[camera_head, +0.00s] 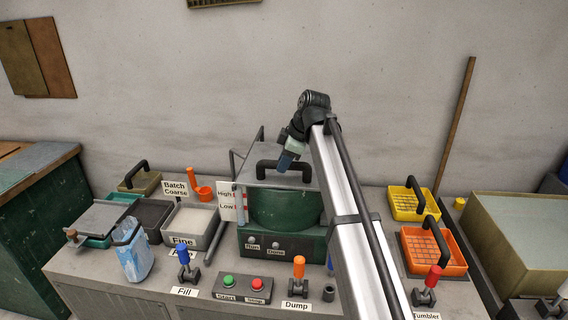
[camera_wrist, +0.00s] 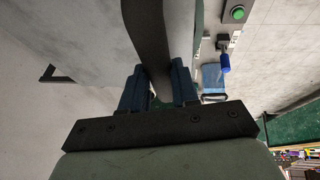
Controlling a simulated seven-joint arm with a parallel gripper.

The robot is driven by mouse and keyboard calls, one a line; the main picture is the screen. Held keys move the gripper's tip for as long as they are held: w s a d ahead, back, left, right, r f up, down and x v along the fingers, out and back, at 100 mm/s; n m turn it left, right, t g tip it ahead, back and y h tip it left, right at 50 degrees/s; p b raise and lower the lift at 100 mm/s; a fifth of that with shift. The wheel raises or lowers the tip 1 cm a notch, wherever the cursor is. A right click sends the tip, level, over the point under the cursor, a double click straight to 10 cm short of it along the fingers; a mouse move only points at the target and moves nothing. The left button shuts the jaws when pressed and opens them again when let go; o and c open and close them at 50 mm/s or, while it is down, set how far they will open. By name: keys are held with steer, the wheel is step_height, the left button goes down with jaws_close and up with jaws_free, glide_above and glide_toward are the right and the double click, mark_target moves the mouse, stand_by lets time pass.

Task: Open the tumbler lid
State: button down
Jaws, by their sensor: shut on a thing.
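The tumbler is a green drum (camera_head: 285,210) at the middle of the bench in the head view. Its grey lid (camera_head: 252,177) lies across the top of the drum; I cannot tell whether there is a small gap under it. A black arched handle (camera_head: 268,165) stands on the lid. In the wrist view the two blue fingers of my gripper (camera_wrist: 160,85) are shut on the dark handle bar (camera_wrist: 150,35), one on each side. The fingertips are partly hidden in the head view.
A red lever (camera_head: 433,275) labelled Tumbler stands at front right. An orange lever (camera_head: 299,267) and a blue lever (camera_head: 183,257) stand along the front. Yellow (camera_head: 408,205) and orange (camera_head: 432,250) trays are at right. A tray of white material (camera_head: 190,220) and a bag (camera_head: 133,250) are at left.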

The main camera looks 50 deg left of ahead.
steer(key=w+a, duration=1.1)
steer(key=shift+w+a, duration=0.3)
steer(key=c, duration=0.8)
jaws_free()
steer(key=shift+c, duration=0.2)
steer(key=v, duration=1.3)
steer(key=shift+d+r, duration=0.25)
steer(key=shift+r, duration=0.1)
